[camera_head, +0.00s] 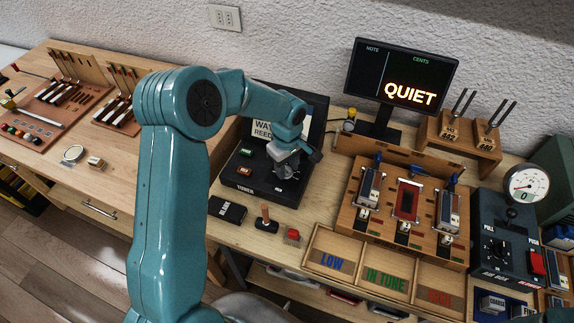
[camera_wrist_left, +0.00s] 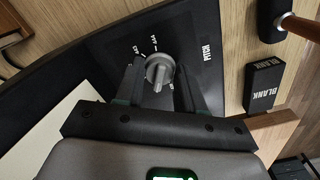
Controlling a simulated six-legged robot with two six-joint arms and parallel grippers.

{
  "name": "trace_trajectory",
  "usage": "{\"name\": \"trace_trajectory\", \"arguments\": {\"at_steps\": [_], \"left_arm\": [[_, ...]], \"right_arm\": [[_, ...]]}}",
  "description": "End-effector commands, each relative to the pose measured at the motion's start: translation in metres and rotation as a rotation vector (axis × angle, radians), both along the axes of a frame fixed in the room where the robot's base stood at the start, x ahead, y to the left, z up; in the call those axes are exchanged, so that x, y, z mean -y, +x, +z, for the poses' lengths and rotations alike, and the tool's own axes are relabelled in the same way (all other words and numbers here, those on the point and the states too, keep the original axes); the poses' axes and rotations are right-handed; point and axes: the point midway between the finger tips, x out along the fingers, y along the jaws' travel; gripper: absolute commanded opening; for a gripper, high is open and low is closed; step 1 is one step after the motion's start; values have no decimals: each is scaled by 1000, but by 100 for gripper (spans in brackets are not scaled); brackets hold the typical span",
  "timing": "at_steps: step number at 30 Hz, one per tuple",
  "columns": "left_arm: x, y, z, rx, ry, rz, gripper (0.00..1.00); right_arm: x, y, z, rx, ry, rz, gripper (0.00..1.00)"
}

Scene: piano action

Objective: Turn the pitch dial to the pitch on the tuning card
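The pitch dial (camera_wrist_left: 159,70) is a small round grey knob on a black panel marked PITCH, with small numbers beside it that are hard to read. A raised bar crosses the knob. My left gripper (camera_wrist_left: 158,78) is at the dial, with one finger on each side; whether the fingers touch it is unclear. In the head view my left gripper (camera_head: 283,170) is low over the black box (camera_head: 250,188) and hides the dial. A white card (camera_head: 264,130) with partly covered lettering stands behind the box; its pitch is not readable. My right gripper is not in view.
A black BLANK box (camera_head: 228,210), a wooden-handled tool (camera_head: 265,219) and a red block (camera_head: 292,236) lie in front. To the right are a sorting tray (camera_head: 372,252) and a wooden rack (camera_head: 350,217). The monitor (camera_head: 403,80) reads QUIET.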

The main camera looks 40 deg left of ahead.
Motion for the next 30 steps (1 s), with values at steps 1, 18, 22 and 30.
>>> {"name": "trace_trajectory", "arguments": {"at_steps": [1,18,22,30], "left_arm": [[0,0,0,0,-1,-2,8],[0,-1,-2,1,0,-293,7],[0,-1,-1,1,-1,-417,7],[0,-2,0,1,-1,-673,7]], "right_arm": [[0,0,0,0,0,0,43],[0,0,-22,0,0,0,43],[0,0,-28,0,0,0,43],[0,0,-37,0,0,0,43]]}}
